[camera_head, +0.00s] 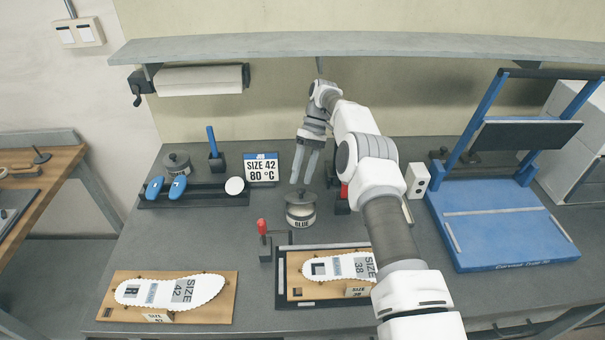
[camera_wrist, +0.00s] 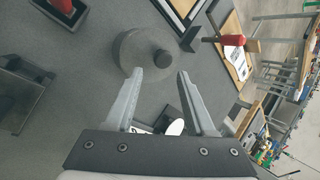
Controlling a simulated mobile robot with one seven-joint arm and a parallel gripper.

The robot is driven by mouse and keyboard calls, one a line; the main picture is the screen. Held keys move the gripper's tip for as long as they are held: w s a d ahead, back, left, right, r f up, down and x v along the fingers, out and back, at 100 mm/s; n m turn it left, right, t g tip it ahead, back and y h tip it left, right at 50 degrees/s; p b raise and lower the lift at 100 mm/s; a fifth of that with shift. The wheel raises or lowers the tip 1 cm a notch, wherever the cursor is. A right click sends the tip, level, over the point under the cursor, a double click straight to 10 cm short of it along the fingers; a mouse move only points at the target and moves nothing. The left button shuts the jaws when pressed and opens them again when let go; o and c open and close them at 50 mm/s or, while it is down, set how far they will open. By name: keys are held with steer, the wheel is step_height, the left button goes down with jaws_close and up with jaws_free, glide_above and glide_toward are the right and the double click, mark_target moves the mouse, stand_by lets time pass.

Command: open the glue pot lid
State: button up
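The glue pot (camera_head: 300,217) is a grey metal can with a GLUE label, standing on the bench near its middle. Its dark round lid (camera_head: 301,196) with a knob on top sits on it. In the wrist view I look down on the lid (camera_wrist: 132,50) and its black knob (camera_wrist: 163,59), just beyond my fingertips. My gripper (camera_head: 302,182) points down just above the lid; its two fingers are apart with nothing between them. In the wrist view my gripper (camera_wrist: 159,76) is also open. I cannot tell whether a finger touches the knob.
A red-handled clamp (camera_head: 262,228) stands in front of the pot, by the SIZE 38 insole board (camera_head: 297,290). A red-and-black item (camera_head: 343,198) is close to the pot's right. The blue press (camera_head: 505,225) is further right. Open bench lies left of the pot.

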steer(key=shift+r, duration=0.1)
steer(key=s+d+r+b, duration=0.1)
steer(key=d+r, duration=0.2)
steer(key=s+d+r, duration=0.1)
steer(key=d+r, duration=0.3)
steer(key=s+d+r+b, duration=0.1)
steer(key=s+d+r, duration=0.1)
steer(key=d+r, duration=0.2)
steer(key=shift+b, duration=0.3)
stand_by(0.3)
